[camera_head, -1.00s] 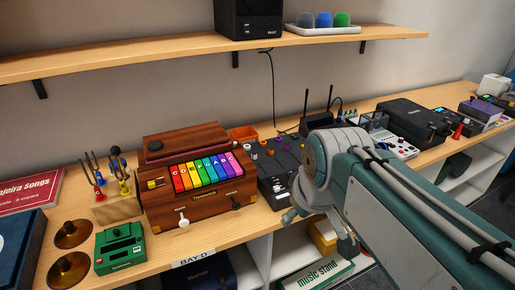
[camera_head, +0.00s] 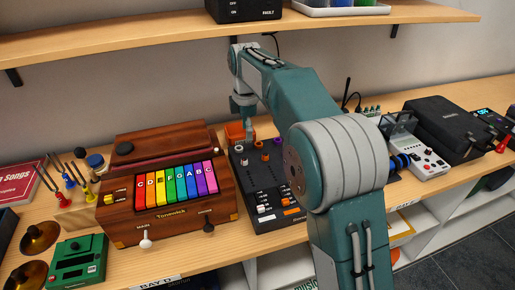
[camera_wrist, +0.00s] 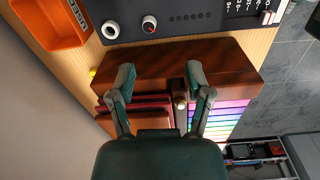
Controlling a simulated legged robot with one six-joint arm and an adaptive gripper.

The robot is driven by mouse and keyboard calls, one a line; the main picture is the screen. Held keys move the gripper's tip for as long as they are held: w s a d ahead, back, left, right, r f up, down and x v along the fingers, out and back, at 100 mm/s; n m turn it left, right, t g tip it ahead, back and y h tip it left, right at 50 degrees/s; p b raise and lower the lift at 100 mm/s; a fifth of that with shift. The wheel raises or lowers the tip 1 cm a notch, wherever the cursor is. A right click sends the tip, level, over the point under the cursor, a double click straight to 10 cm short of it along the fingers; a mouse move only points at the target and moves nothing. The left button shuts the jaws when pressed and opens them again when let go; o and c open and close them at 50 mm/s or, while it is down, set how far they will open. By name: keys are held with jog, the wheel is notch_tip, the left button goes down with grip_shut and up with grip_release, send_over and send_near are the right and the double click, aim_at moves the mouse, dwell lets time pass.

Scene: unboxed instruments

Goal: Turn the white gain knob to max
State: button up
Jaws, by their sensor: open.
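The dark control panel (camera_head: 268,185) stands right of the wooden instrument in the head view. In the wrist view its edge (camera_wrist: 200,30) crosses the top, with a white ring-shaped knob (camera_wrist: 110,30) and a white knob with a dark and red top (camera_wrist: 149,24). I cannot read which is the gain knob. My gripper (camera_wrist: 161,76) is open and empty, with its fingers apart over the wooden instrument's side, below both knobs in the picture. In the head view my gripper (camera_head: 247,122) points down above the panel's back-left part and hides some of it.
The wooden instrument (camera_head: 125,210) with coloured keys stands close to the panel's left. An orange bin (camera_head: 236,134) sits behind the panel; it also shows in the wrist view (camera_wrist: 55,20). A shelf (camera_head: 130,52) runs above. A dark case (camera_head: 440,125) stands further right.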

aim_at(244, 159)
jog(key=shift+n, duration=0.5)
jog(key=f, duration=0.3)
jog(key=w+f, duration=0.1)
jog(key=f, duration=0.3)
jog(key=w+a+f, duration=0.1)
jog(key=f, duration=0.3)
jog(key=shift+f, duration=0.1)
jog(key=shift+a+f, duration=0.1)
jog(key=shift+f, duration=0.4)
jog(key=shift+a, duration=0.3)
jog(key=shift+d, duration=0.25)
grip_shut()
